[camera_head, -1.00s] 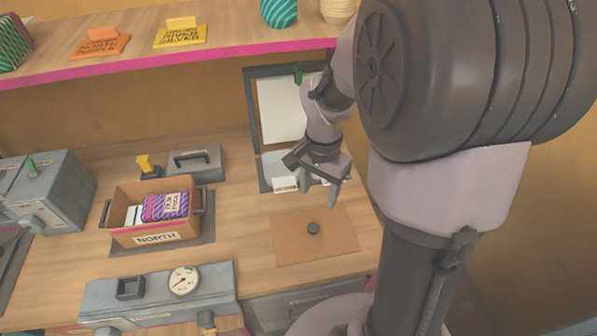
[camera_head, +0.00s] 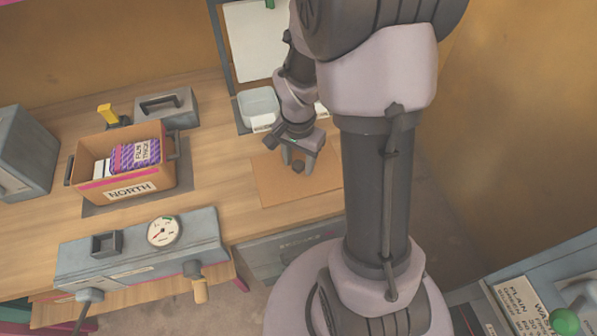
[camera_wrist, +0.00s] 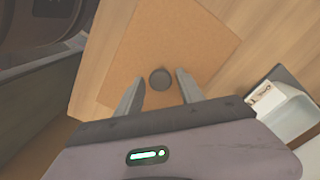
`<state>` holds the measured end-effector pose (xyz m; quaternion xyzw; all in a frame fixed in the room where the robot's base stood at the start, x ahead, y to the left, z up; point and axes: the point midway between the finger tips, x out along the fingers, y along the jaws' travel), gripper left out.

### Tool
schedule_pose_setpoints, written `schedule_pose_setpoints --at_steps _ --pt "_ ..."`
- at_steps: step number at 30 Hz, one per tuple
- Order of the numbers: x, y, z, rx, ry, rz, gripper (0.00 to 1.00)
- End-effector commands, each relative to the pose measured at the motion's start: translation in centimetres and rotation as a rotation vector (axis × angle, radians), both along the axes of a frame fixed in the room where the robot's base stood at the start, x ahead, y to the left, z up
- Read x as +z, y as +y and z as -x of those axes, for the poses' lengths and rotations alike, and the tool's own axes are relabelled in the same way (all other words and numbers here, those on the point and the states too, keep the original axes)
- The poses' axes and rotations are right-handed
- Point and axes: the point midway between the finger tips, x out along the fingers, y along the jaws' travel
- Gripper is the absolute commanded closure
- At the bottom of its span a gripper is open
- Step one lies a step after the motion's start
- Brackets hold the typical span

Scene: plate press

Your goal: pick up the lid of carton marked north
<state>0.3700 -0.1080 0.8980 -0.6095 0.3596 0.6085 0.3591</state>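The carton marked NORTH (camera_head: 125,176) stands open on the bench at the left, with a purple patterned pack and white items inside. A flat brown square (camera_head: 266,186) with a dark round knob lies on the bench to its right; it looks like the carton's lid. In the wrist view the square (camera_wrist: 176,40) lies under my gripper, and its knob (camera_wrist: 160,79) shows between the fingertips. My gripper (camera_head: 298,167) is open, its two fingers (camera_wrist: 160,84) on either side of the knob with gaps. I cannot tell how high the fingertips are above the square.
A grey press-like unit with a dial (camera_head: 163,231) is at the front edge. A grey handled block (camera_head: 166,108) and a yellow-handled stamp (camera_head: 108,114) stand behind the carton. A white tray (camera_head: 258,106) sits behind the square. Bare bench lies between carton and square.

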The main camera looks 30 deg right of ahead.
Motion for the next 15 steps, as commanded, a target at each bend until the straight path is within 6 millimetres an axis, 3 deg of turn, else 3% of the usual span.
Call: schedule_pose_setpoints --at_steps 1,6,15 --pt "0.02 0.0 0.0 0.0 0.0 0.0 0.67" --pt "0.03 0.0 0.0 0.0 0.0 0.0 1.0" --pt "0.16 0.0 -0.01 0.0 0.0 0.0 1.0"
